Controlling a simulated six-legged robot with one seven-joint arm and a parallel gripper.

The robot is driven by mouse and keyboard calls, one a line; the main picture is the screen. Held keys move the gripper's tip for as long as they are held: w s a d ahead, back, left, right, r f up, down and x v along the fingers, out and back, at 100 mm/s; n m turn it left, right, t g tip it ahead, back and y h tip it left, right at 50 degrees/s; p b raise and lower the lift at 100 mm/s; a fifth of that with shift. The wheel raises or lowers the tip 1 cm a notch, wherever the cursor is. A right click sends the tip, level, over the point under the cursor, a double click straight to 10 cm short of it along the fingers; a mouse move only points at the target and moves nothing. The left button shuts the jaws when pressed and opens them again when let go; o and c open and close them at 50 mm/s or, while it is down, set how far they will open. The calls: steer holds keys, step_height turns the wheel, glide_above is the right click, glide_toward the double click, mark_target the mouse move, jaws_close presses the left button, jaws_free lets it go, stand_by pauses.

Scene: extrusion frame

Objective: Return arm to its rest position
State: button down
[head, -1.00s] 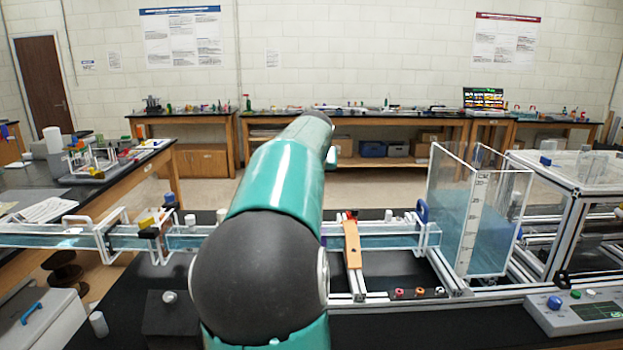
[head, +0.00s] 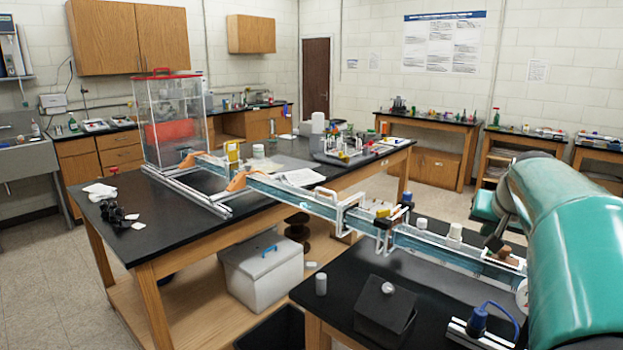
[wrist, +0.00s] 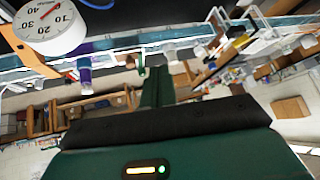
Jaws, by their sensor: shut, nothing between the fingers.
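My teal arm fills the right edge of the head view, bent and reaching away over the black-topped table. The picture is tilted, and a white round dial gauge (wrist: 48,22) with a red needle is close at upper left. The water channel (wrist: 130,42) runs across behind the gripper. No contact between gripper and channel is visible.
In the head view the long clear channel (head: 320,207) crosses two black tables. A clear tank (head: 172,115) stands far left. A white cooler (head: 263,272) sits on a low shelf.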

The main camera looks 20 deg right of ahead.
steer(key=a+f+n+y, duration=0.2)
steer(key=a, duration=1)
steer(key=a+f+n+y, duration=0.2)
steer(key=a+n, duration=0.1)
steer(key=a, duration=0.9)
steer(key=s+a+f+n, duration=0.2)
steer(key=s+a+f, duration=0.2)
steer(key=a, duration=0.4)
steer(key=s+a+f+n, duration=0.2)
steer(key=s+a+f, duration=0.2)
steer(key=a, duration=0.4)
steer(key=shift+s+a+f+n+g+y, duration=0.3)
steer(key=shift+s+a+f+g, duration=0.1)
steer(key=shift+s, duration=0.4)
steer(key=shift+d+r, duration=0.1)
steer(key=shift+d, duration=0.1)
